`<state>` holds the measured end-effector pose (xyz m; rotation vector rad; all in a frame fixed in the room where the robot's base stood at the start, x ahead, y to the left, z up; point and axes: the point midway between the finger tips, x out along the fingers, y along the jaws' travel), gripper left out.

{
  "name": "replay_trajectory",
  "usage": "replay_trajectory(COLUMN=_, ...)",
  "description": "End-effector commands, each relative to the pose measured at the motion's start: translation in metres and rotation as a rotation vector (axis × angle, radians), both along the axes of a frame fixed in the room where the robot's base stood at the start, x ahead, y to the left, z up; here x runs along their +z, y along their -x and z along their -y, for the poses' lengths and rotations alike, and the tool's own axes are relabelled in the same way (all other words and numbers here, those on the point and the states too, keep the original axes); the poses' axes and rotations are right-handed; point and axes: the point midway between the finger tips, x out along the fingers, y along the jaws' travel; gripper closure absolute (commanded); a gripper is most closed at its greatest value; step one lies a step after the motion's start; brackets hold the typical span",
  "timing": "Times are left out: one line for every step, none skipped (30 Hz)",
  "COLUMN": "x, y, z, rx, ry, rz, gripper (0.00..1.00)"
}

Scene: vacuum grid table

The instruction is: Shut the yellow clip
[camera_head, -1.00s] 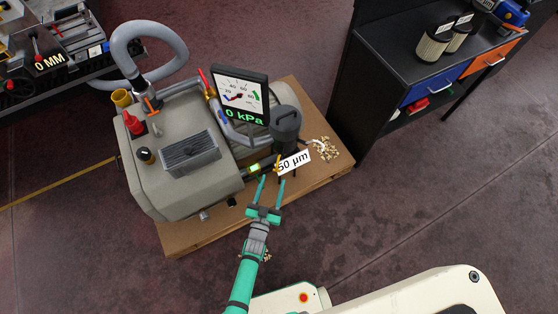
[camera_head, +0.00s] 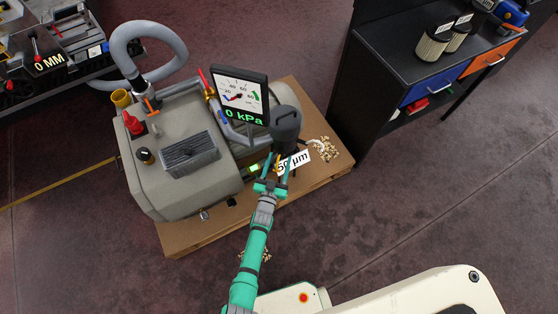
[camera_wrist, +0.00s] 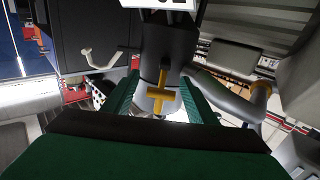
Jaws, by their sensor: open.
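The yellow clip (camera_wrist: 161,94) shows in the wrist view as a T-shaped piece on the front of a dark filter canister (camera_wrist: 155,38). In the head view the canister (camera_head: 286,124) stands at the right end of the grey pump, and a small yellow bit of the clip (camera_head: 278,163) shows beside the "50 µm" label. My gripper (camera_head: 278,165) is open, with its green fingers on either side of the clip in the wrist view (camera_wrist: 158,90). I cannot tell whether the fingers touch it. Part of the canister's lower body is hidden by my fingers.
The grey pump (camera_head: 170,175) sits on a wooden pallet (camera_head: 200,236). A gauge reading 0 kPa (camera_head: 239,95) stands behind the canister. Loose chips (camera_head: 325,150) lie to the right. A black workbench (camera_head: 405,70) stands further right.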

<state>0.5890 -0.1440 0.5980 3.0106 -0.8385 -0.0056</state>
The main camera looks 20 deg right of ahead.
Motion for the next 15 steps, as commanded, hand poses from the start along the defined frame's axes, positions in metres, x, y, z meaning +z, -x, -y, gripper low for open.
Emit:
replay_trajectory(x=-0.0002, y=-0.0014, z=0.0013, rx=0.000, ry=0.000, rz=0.000, gripper=0.48)
replay_trajectory(x=-0.0003, y=-0.0021, z=0.0017, rx=0.000, ry=0.001, rz=-0.001, gripper=0.48)
replay_trajectory(x=-0.0004, y=-0.0026, z=0.0022, rx=0.000, ry=0.000, rz=-0.001, gripper=0.48)
replay_trajectory(x=-0.0005, y=-0.0030, z=0.0024, rx=0.000, ry=0.000, rz=-0.001, gripper=0.48)
replay_trajectory(x=-0.0006, y=-0.0032, z=0.0024, rx=0.000, ry=0.000, rz=-0.001, gripper=0.48)
replay_trajectory(x=-0.0006, y=-0.0034, z=0.0024, rx=0.000, ry=0.000, rz=-0.001, gripper=0.48)
replay_trajectory(x=-0.0006, y=-0.0036, z=0.0024, rx=0.000, ry=0.000, rz=-0.001, gripper=0.48)
replay_trajectory(x=-0.0006, y=-0.0036, z=0.0024, rx=0.001, ry=0.000, rz=-0.001, gripper=0.48)
replay_trajectory(x=-0.0006, y=-0.0036, z=0.0023, rx=0.001, ry=0.000, rz=-0.001, gripper=0.48)
replay_trajectory(x=-0.0005, y=-0.0036, z=0.0022, rx=0.001, ry=0.000, rz=-0.001, gripper=0.48)
replay_trajectory(x=-0.0005, y=-0.0036, z=0.0022, rx=0.001, ry=0.000, rz=-0.001, gripper=0.48)
replay_trajectory(x=-0.0005, y=-0.0036, z=0.0022, rx=0.001, ry=0.000, rz=-0.001, gripper=0.48)
replay_trajectory(x=-0.0005, y=-0.0036, z=0.0022, rx=0.001, ry=0.000, rz=-0.001, gripper=0.50)
replay_trajectory(x=-0.0005, y=-0.0036, z=0.0022, rx=0.001, ry=0.000, rz=-0.001, gripper=0.57)
replay_trajectory(x=-0.0005, y=-0.0036, z=0.0022, rx=0.001, ry=0.000, rz=-0.001, gripper=0.67)
